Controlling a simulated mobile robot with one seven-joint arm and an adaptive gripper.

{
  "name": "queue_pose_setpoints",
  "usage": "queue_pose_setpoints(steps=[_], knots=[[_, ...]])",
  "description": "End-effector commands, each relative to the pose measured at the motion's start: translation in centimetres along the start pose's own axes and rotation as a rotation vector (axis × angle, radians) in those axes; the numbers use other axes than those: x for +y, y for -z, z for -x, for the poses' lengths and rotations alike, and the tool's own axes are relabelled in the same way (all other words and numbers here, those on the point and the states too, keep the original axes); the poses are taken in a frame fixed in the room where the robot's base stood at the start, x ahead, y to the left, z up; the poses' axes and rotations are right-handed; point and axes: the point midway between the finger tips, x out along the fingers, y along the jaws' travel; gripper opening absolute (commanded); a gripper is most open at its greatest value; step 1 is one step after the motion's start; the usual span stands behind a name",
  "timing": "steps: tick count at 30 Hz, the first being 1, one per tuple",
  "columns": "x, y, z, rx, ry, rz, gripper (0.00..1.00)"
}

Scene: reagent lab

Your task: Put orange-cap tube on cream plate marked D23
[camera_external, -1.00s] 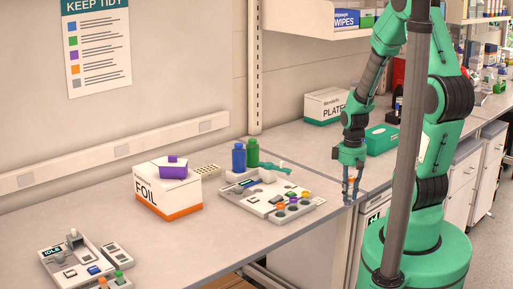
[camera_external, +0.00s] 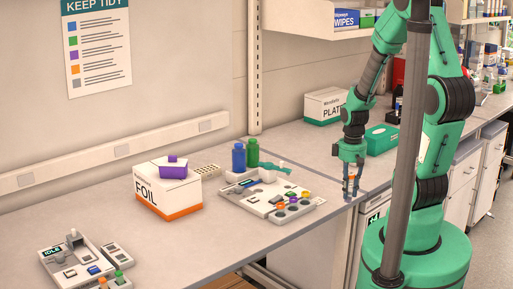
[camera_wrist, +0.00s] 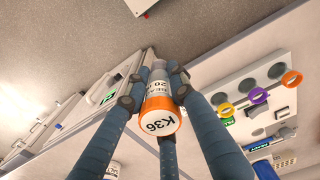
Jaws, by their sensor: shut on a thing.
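My gripper (camera_wrist: 155,90) is shut on the orange-cap tube (camera_wrist: 158,97), a clear-bodied tube with a white printed label. Its orange-rimmed cap faces the wrist camera and its white top reads K36. In the external view my gripper (camera_external: 351,186) points down at the front edge of the bench, right of the ring rack; the tube is small between its fingers there. I cannot make out a cream plate marked D23 in either view.
A pale rack unit (camera_external: 268,196) with coloured rings stands left of my gripper, with blue (camera_external: 238,158) and green (camera_external: 252,152) bottles behind. A FOIL box (camera_external: 165,195) stands further left. A green box (camera_external: 382,138) is behind right. Bare bench lies between rack and gripper.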

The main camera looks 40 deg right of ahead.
Motion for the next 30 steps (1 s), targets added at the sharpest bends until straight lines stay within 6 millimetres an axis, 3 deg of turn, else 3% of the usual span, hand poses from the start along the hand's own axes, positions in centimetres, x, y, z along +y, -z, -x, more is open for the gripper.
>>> queue_pose_setpoints(steps=[16, 30], knots=[[0.0, 0.1, 7.6, 0.003, -0.001, 0.000, 0.12], [0.8, 4.3, 8.7, 0.000, 0.000, 0.043, 0.12]])
